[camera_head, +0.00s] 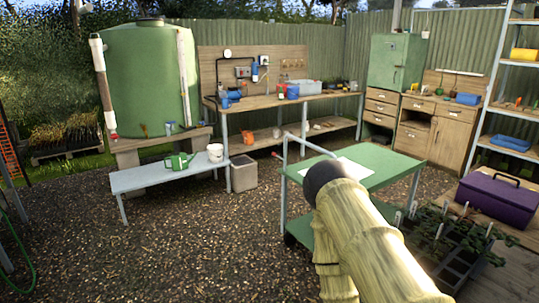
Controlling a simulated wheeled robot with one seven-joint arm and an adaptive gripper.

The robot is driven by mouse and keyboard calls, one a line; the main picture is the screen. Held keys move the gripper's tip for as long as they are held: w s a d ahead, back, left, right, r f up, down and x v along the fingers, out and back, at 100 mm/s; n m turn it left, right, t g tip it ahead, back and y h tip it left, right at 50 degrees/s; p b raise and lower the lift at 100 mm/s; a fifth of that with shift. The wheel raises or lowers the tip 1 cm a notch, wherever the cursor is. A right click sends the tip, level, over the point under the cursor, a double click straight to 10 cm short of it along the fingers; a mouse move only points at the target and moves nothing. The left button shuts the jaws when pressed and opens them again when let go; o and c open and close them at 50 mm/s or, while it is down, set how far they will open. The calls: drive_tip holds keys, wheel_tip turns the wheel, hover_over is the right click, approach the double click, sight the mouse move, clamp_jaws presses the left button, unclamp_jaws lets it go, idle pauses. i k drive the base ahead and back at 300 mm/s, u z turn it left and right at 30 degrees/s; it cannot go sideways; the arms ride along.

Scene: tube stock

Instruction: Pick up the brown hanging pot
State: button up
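I cannot make out a brown hanging pot in the head view. The small items on the far workbench (330,97) and on the shelves at the right are too small to tell apart with certainty. My arm rises from the bottom right, with a pale yellow surface and a dark rounded end, and covers part of the green trolley (385,170). My gripper is not in view.
A green tank (147,80) stands at the back left. A grey bench (150,178) holds a green watering can (178,163) and a white bucket (215,152). A purple toolbox (495,198) and plant trays (455,245) are at the right.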

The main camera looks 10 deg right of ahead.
sight(453, 94)
drive_tip(key=i, duration=6.8)
drive_tip(key=z, duration=2.45)
drive_tip(key=i, duration=2.95)
